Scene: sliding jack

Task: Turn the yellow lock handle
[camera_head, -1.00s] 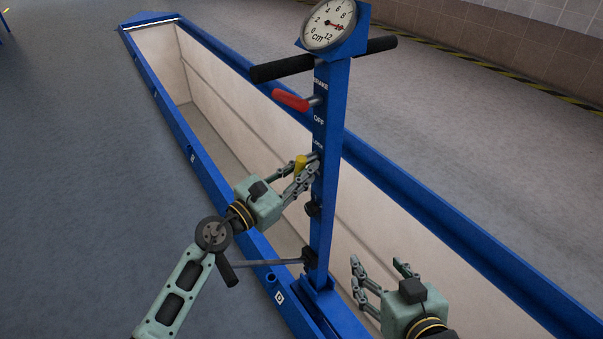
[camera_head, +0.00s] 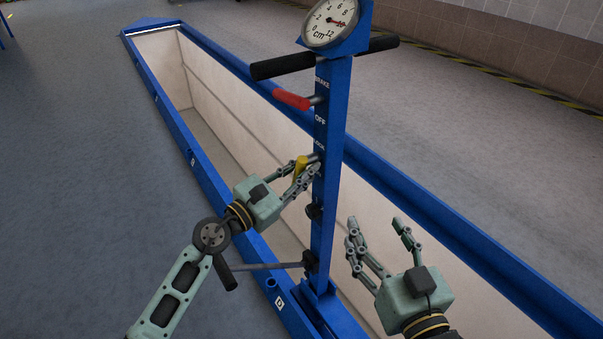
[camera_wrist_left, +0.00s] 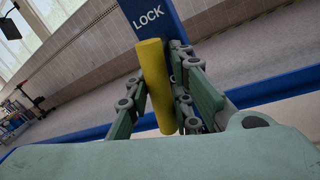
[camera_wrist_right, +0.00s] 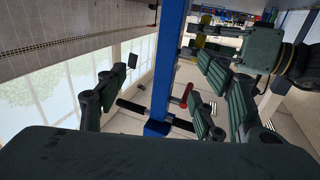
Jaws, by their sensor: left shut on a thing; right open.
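The yellow lock handle (camera_head: 301,166) sticks out from the blue column (camera_head: 330,160) of the jack, below the word OFF. My left gripper (camera_head: 303,172) is shut on the yellow handle. In the left wrist view the yellow handle (camera_wrist_left: 155,85) stands between the fingers, slightly tilted, just below the word LOCK. My right gripper (camera_head: 380,238) is open and empty, right of the column's lower part and apart from it. The right wrist view shows its spread fingers (camera_wrist_right: 160,105) with the column beyond them.
A red handle (camera_head: 291,100), black grip bars (camera_head: 283,67) and a round gauge (camera_head: 331,20) sit higher on the column. A grey lever (camera_head: 265,266) juts left low down. The blue-rimmed pit (camera_head: 175,125) runs behind.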

